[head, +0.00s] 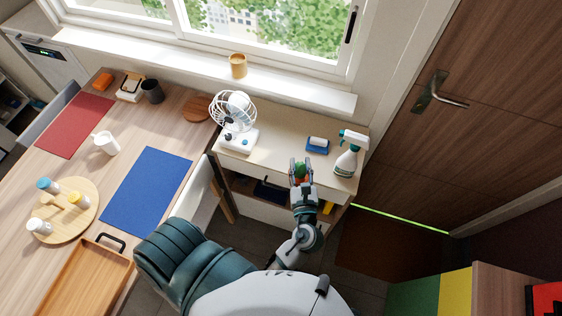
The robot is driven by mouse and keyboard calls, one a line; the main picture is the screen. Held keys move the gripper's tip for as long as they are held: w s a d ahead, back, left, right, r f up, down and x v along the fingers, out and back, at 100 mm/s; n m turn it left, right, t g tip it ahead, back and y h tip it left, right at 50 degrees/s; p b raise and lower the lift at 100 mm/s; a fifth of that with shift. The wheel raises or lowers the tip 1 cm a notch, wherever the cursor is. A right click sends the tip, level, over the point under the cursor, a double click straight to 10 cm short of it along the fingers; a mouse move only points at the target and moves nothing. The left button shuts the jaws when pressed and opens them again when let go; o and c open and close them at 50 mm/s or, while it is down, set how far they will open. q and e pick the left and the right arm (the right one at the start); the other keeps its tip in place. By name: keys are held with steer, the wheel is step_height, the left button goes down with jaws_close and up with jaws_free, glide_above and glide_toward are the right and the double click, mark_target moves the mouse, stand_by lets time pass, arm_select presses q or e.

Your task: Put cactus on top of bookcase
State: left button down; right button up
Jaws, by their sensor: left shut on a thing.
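The cactus (300,169) is a small green shape with a bit of orange beside it, mostly hidden by my fingers. My left gripper (302,172) is shut on it. The bookcase (280,139) is a low unit with a pale wooden top and open shelves, standing below the window. In the head view the gripper and cactus overlap the front part of its top. I cannot tell how high above the top the cactus is. My right gripper is not in view.
On the bookcase top stand a white fan (237,124) at left, and a blue-and-white sponge (317,145) and a spray bottle (348,155) at right. The top's middle is clear. A wooden table (120,170) stands at left and a brown door (480,110) at right.

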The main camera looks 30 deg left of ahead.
arm_select(q)
steer(key=w+a+f+b, duration=0.1)
steer(key=w+a+f, duration=0.4)
steer(key=w+a, duration=0.4)
steer(key=shift+w+a, duration=0.25)
steer(key=shift+w, duration=0.65)
steer(key=c, duration=1)
jaws_free()
steer(key=shift+a+f, duration=0.1)
steer(key=shift+a, duration=0.25)
steer(key=shift+o, duration=0.9)
steer(key=shift+a+f, duration=0.1)
steer(key=shift+a, duration=0.2)
steer(key=v, duration=1.2)
steer(key=shift+d+b, duration=0.1)
steer(key=shift+b, duration=0.25)
steer(key=shift+d+r, duration=0.25)
steer(key=shift+d, duration=0.2)
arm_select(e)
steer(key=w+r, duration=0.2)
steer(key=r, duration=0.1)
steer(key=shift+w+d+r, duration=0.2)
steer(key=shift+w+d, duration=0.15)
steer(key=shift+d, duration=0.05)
